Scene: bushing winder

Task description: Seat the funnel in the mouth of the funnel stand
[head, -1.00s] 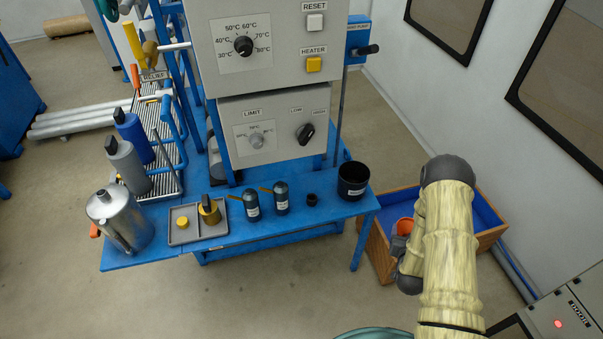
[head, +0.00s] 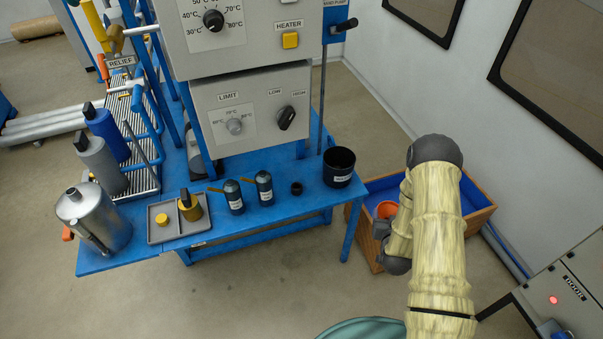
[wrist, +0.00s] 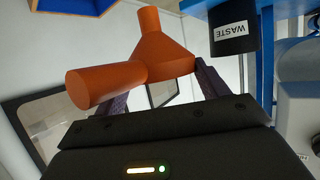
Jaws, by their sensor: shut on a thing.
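The orange funnel (head: 387,209) shows in the head view beside my arm, in front of the blue-lined wooden crate. In the wrist view the funnel (wrist: 150,62) is tilted and held between the fingers of my gripper (wrist: 160,82). My gripper is shut on it. In the head view the gripper is mostly hidden behind my own arm. A small black open-topped piece (head: 296,188) stands on the blue bench (head: 200,251); it may be the funnel stand, but it is too small to be sure.
A black waste bin (head: 339,168) stands right of the small black piece. Two dark bottles (head: 234,198), a grey tray (head: 165,232) and a metal can (head: 95,218) stand to the left. The wooden crate (head: 482,216) is right of the bench. The control box (head: 252,108) overhangs the bench.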

